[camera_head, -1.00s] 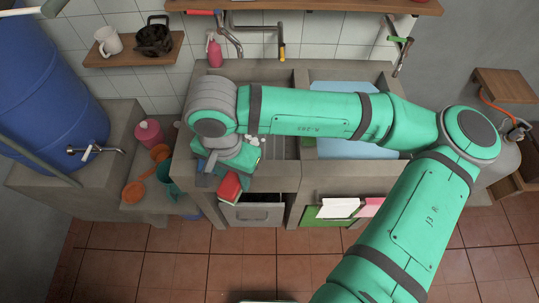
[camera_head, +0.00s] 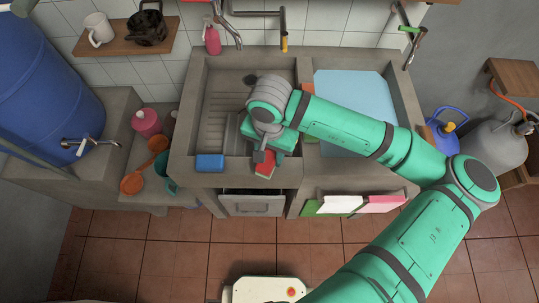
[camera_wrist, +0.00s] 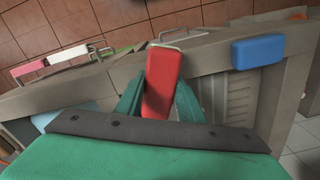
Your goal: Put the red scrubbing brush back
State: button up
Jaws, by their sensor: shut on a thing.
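The red scrubbing brush (camera_head: 265,167) is between the fingers of my gripper (camera_head: 268,156), above the sink's front ledge, left of the middle. In the wrist view the brush (camera_wrist: 163,80) shows as a long red block, with the teal fingers of my gripper (camera_wrist: 160,100) shut on its two sides. Its far end points out over the front edge of the counter. The wrist view does not show clearly whether the brush touches the ledge.
A blue sponge (camera_head: 210,163) lies on the ledge left of the brush. The ribbed sink basin (camera_head: 217,122) is behind it. A drawer (camera_head: 252,205) below stands partly open. Cloths (camera_head: 340,204) hang at the front right. A pink soap bottle (camera_head: 212,40) stands at the back.

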aim_at(270, 160)
jog(key=shift+w+d+f, duration=0.1)
jog(key=shift+w+f, duration=0.05)
jog(key=shift+f, duration=0.45)
jog(key=shift+w+d+f, duration=0.1)
jog(key=shift+f, duration=0.45)
jog(key=shift+s+a+f, duration=0.2)
jog(key=shift+a+f, duration=0.1)
jog(key=shift+f, duration=0.15)
jog(key=shift+d+f, duration=0.1)
jog(key=shift+d, duration=0.1)
jog(key=o, duration=1)
jog(key=shift+a, duration=0.1)
